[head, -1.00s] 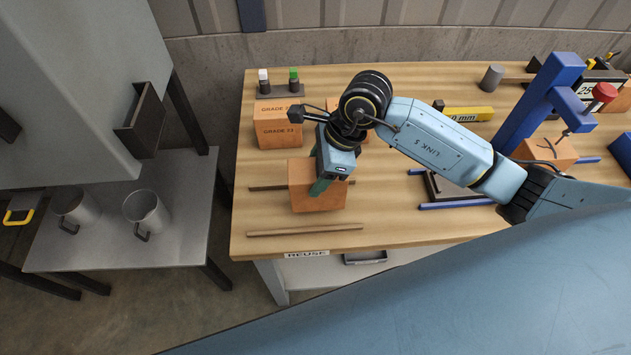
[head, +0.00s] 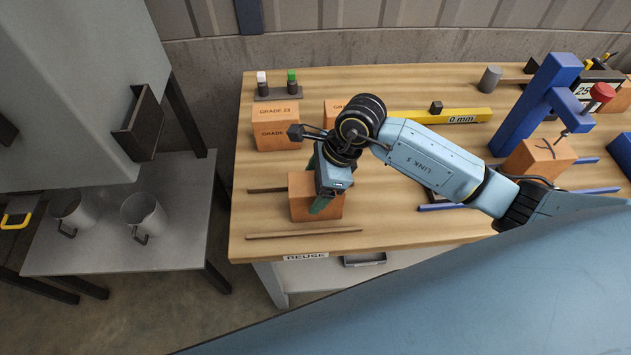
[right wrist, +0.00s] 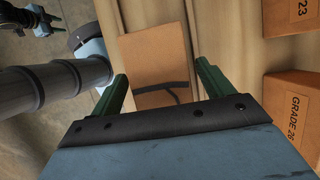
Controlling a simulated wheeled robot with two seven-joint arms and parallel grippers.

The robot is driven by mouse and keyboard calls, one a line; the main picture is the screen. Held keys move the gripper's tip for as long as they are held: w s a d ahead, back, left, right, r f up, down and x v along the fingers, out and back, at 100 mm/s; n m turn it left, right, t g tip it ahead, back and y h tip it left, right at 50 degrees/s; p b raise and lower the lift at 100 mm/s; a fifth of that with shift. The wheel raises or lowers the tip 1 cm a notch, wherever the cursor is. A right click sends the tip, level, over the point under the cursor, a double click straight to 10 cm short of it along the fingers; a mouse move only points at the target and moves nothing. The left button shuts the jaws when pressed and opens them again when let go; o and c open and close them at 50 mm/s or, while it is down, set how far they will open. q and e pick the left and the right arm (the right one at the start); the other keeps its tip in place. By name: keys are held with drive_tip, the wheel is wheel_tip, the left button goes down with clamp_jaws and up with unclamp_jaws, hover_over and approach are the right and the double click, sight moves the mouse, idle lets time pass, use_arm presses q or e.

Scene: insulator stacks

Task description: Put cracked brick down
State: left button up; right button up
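The cracked brick (head: 301,207) is an orange block at the table's front left, low over the wood or resting on it; its underside is hidden. A dark branching crack shows on the brick in the right wrist view (right wrist: 155,70). My right gripper (head: 321,190) is over it, pointing down. In the right wrist view its green fingers (right wrist: 163,85) stand either side of the brick, with a narrow gap at the right finger, so it looks open. My left gripper is not in the head view.
Two thin wooden strips flank the brick, the front strip (head: 305,233) near the REUSE label (head: 305,257). Graded bricks (head: 277,135) stand behind. A blue press frame (head: 530,110), a marked brick (head: 538,160) and a yellow level (head: 440,116) are to the right. A grey side table (head: 185,215) holds metal mugs.

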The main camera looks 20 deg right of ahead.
drive_tip(key=v, duration=1.2)
drive_tip(key=shift+r, duration=0.1)
